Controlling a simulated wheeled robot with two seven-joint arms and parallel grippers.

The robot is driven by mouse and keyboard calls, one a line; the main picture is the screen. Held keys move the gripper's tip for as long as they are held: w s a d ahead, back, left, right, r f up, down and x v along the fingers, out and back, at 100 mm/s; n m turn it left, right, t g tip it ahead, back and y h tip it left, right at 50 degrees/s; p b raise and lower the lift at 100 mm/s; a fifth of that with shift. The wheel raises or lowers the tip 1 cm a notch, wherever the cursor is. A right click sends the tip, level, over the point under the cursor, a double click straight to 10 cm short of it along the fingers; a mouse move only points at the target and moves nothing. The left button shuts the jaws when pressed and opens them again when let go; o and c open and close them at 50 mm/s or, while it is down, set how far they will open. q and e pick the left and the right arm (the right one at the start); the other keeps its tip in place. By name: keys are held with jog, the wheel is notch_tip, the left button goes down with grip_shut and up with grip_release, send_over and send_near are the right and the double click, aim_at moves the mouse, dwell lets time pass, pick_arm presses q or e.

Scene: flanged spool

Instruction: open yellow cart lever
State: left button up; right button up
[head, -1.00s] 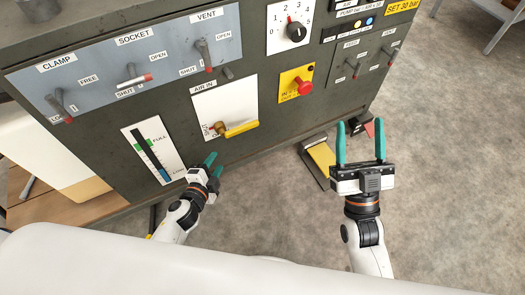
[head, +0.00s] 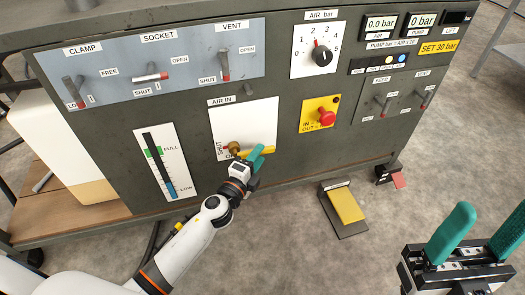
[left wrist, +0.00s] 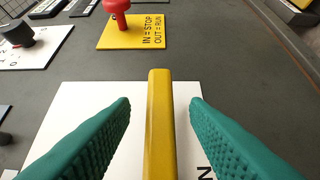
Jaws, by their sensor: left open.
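The yellow lever (left wrist: 160,125) runs between the two green fingers of my left gripper (left wrist: 160,130) in the left wrist view, with a gap on each side. In the head view my open left gripper (head: 258,160) is at the AIR IN panel (head: 245,115) and covers most of the lever; its brass pivot (head: 236,147) shows near the SHUT marking. My right gripper (head: 478,235) is at the lower right, its green fingers apart and empty, over the floor.
A red knob on a yellow plate (head: 321,114) sits right of the AIR IN panel. The grey panel (head: 150,68) with CLAMP, SOCKET and VENT levers is above.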

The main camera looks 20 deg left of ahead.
aim_at(263, 154)
pick_arm(q)
jog(key=shift+w+d, duration=0.15)
jog(key=shift+w, duration=0.65)
jog(key=shift+w+d, duration=0.15)
jog(key=shift+w, duration=0.6)
grip_shut()
